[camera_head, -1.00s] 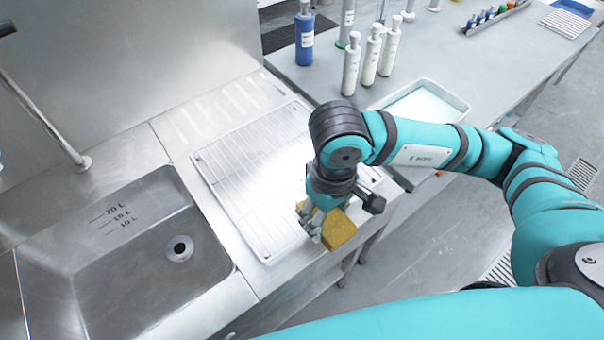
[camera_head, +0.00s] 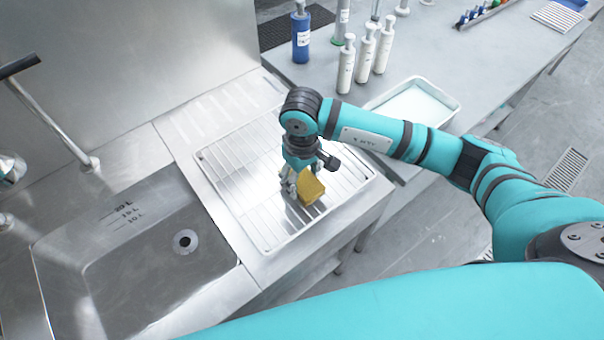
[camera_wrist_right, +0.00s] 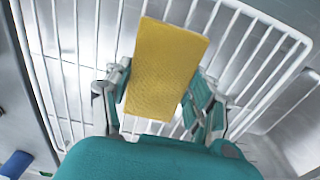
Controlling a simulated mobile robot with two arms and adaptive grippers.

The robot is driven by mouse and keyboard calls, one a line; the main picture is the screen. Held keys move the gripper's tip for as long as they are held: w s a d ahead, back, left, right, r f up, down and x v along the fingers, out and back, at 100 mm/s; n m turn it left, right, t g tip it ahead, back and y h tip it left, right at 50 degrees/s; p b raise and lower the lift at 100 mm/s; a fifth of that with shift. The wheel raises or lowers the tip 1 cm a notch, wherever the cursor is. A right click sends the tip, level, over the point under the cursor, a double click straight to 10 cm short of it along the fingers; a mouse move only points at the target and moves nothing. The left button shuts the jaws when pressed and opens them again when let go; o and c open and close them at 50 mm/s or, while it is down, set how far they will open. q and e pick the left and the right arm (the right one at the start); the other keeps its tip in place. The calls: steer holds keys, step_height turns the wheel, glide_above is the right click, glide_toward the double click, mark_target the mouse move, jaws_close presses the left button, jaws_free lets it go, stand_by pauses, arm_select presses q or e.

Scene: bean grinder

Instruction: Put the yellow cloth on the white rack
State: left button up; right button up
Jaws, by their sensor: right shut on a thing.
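The yellow cloth (camera_head: 311,188) is a flat folded block in the jaws of my right gripper (camera_head: 289,187). In the right wrist view, the cloth (camera_wrist_right: 166,70) sits between the two fingers of the right gripper (camera_wrist_right: 160,105), which are shut on it. The white rack (camera_head: 262,222) is a wire grid beside the sink. The gripper and cloth are over the rack's right-hand part, with its wires (camera_wrist_right: 85,60) behind the cloth in the wrist view. I cannot tell whether the cloth touches the wires. My left gripper is not in view.
A steel sink (camera_head: 150,255) with a drain lies left of the rack. A white tray (camera_head: 455,108) stands on the table at the back right. White bottles (camera_head: 365,52) and a blue bottle (camera_head: 301,35) stand behind. The rack's left part is clear.

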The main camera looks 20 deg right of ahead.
mark_target(301, 179)
steer(key=shift+f+b, duration=0.2)
steer(key=shift+b, duration=0.1)
steer(key=o, duration=1.1)
steer(key=shift+r, duration=0.1)
steer(key=shift+r+p, duration=0.2)
steer(key=shift+p, duration=0.15)
steer(key=shift+w+r+b, duration=0.1)
steer(key=shift+r+b, duration=0.2)
step_height(301, 179, up, 11)
steer(key=b, duration=0.3)
steer(key=shift+r, duration=0.15)
steer(key=shift+a, duration=0.1)
